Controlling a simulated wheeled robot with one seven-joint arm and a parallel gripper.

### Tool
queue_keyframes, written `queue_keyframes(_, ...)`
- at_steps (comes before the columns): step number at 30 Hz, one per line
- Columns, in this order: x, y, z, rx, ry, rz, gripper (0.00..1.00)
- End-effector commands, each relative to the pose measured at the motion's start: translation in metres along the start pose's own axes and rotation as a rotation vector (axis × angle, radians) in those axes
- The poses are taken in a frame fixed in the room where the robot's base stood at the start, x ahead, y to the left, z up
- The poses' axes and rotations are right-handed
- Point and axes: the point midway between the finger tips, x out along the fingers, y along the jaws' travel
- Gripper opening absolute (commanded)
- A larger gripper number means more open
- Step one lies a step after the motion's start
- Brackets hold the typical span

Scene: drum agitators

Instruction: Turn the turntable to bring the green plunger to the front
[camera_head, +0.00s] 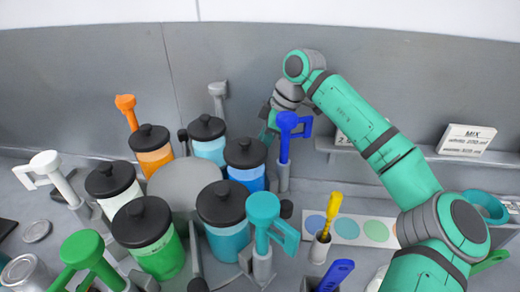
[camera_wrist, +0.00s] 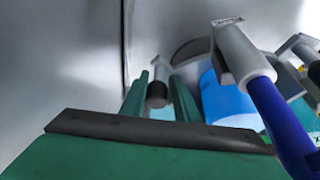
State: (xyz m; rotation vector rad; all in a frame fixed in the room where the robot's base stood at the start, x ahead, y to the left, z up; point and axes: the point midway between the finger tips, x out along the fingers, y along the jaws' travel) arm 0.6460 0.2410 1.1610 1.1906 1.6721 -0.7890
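The turntable (camera_head: 185,182) has a grey hub ringed by jars with black lids. The green plunger (camera_head: 84,250) stands at the front left, beside the green jar (camera_head: 160,262). The teal plunger (camera_head: 264,212) is at the front right. My gripper (camera_head: 268,134) is at the back right, behind the blue plunger (camera_head: 286,125), which partly hides it. In the wrist view its two green fingers (camera_wrist: 160,100) are apart. A dark-ended peg (camera_wrist: 157,94) shows between them; I cannot tell whether they touch it. The blue plunger (camera_wrist: 275,115) also shows there on the right.
The orange plunger (camera_head: 127,108), grey plunger (camera_head: 218,98) and white plunger (camera_head: 48,172) stand around the turntable. A cup with a yellow-handled tool (camera_head: 328,215) and a colour card (camera_head: 350,231) lie to the right. A wall (camera_head: 400,80) stands close behind my gripper.

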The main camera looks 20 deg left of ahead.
Motion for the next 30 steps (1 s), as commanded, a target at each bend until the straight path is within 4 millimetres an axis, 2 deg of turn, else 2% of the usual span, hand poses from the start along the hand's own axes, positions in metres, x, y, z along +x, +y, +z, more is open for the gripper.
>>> queue_keyframes(5,-0.002,-0.005,-0.004,-0.011,0.001,-0.014,0.42)
queue_keyframes(8,-0.013,-0.004,-0.004,-0.01,0.001,-0.011,0.42)
queue_keyframes(21,-0.091,0.0,0.0,-0.001,-0.001,-0.002,0.42)
queue_keyframes(25,-0.103,0.0,0.0,0.0,0.0,-0.001,0.42)
queue_keyframes(30,-0.108,0.0,0.0,0.0,0.001,-0.001,0.42)
